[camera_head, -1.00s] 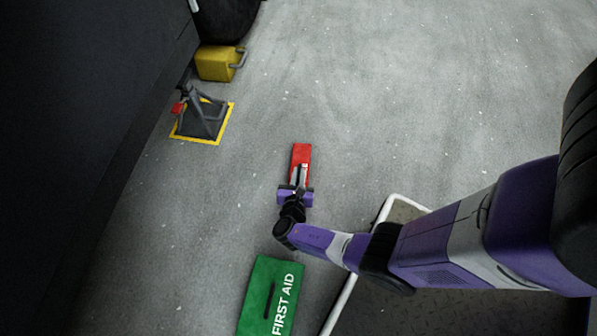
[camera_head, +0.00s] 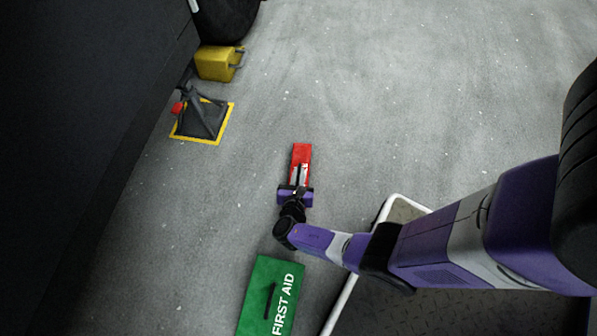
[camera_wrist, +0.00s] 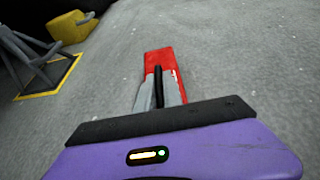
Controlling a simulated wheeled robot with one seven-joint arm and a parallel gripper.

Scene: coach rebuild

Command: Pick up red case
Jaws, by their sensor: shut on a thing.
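The red case (camera_head: 301,154) is on the grey floor in the middle of the head view, its near part covered by my gripper (camera_head: 299,176). In the wrist view the red case (camera_wrist: 158,60) lies straight ahead, with a dark handle between the two grey fingers of my gripper (camera_wrist: 159,88). The fingers are shut on the case at this handle. Whether the case touches the floor or is slightly raised I cannot tell.
A green first aid case (camera_head: 270,297) lies near the bottom. A white-rimmed dark platform (camera_head: 350,285) is at the lower right. A jack stand (camera_head: 203,118) on a yellow-edged square and a yellow block (camera_head: 217,63) stand by the dark vehicle side (camera_head: 80,130). The floor beyond is clear.

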